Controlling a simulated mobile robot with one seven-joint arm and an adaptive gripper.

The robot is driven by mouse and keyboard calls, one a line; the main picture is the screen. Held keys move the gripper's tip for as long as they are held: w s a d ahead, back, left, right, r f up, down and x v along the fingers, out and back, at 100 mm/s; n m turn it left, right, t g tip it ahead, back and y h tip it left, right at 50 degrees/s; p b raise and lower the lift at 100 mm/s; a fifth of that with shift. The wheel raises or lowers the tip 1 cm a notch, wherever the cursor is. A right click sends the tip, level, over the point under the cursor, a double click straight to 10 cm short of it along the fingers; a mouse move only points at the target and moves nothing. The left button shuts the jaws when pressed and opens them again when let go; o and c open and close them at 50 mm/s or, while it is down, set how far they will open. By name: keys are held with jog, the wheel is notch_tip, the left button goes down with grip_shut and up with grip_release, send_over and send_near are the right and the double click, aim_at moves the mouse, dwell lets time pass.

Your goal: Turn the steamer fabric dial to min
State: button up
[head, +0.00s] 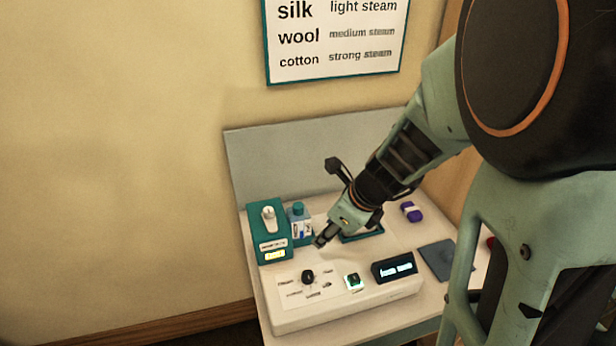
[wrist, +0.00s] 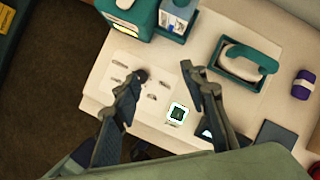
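A black dial (head: 308,277) sits on the sloped top of a white control box (head: 345,312), with several small labels around it, too small to read. I cannot tell which label the dial points to. In the wrist view the dial (wrist: 141,76) shows close to the tip of the left finger, which partly covers it. My gripper (head: 319,241) is above and behind the box, pointing down, apart from the dial in the head view. In the wrist view its two fingers are spread with nothing between them (wrist: 163,73).
The box also has a green-lit button (head: 353,281) and a lit display (head: 395,268). Behind stand a teal box (head: 270,238) with a white knob, a bottle (head: 300,224) and a teal-framed steamer stand (wrist: 222,66). A purple roll (head: 411,212) and dark cloth (head: 437,259) lie right.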

jog(key=m+g, duration=0.1)
send_near(308, 275)
jog(key=b+x, duration=0.4)
jog(key=x, duration=0.4)
jog(key=shift+w+f, duration=0.1)
jog(key=shift+f, duration=0.25)
grip_shut()
